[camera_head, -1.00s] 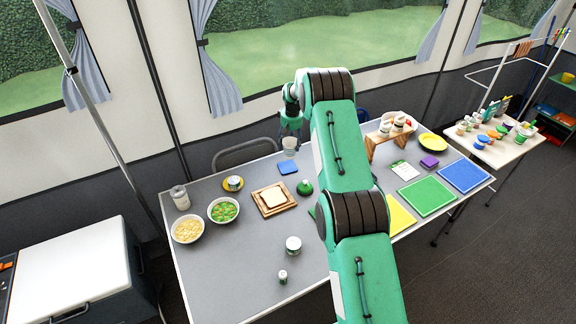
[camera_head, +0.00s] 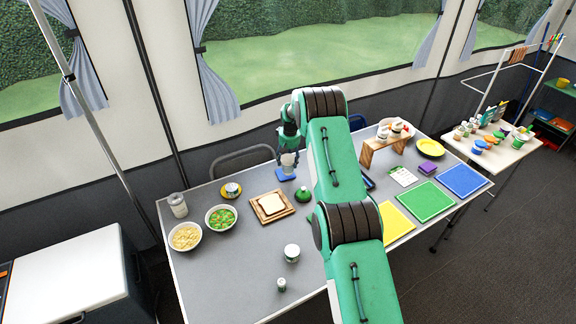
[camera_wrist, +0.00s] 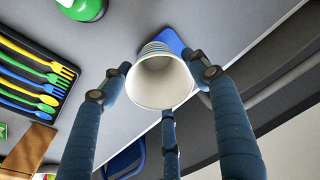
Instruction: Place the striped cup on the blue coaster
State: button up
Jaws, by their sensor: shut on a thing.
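The striped cup (camera_head: 288,159) is pale and upright in my gripper. In the wrist view I look into the open mouth of the cup (camera_wrist: 160,84), with stripes on its far side. My gripper (camera_head: 288,152) is shut on the cup, its dark blue fingers around the sides. The blue coaster (camera_head: 282,177) lies on the grey table near its back edge, directly below the cup in the head view. Part of the coaster (camera_wrist: 172,40) shows behind the cup in the wrist view. I cannot tell whether the cup's base touches it.
A green-topped object (camera_head: 303,195) stands to the right of the coaster. A wooden board with bread (camera_head: 284,216) is in front. A cutlery tray (camera_wrist: 32,72) shows at left in the wrist view. A chair (camera_head: 240,160) stands behind the table.

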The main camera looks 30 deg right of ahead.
jog(key=shift+f, duration=1.6)
jog(key=shift+f, duration=0.15)
jog(key=o, duration=0.8)
jog(key=shift+c, duration=0.2)
notch_tip(320, 180, up, 12)
jog(key=s, duration=0.1)
jog(key=shift+s+p, duration=0.2)
jog(key=shift+p, duration=0.2)
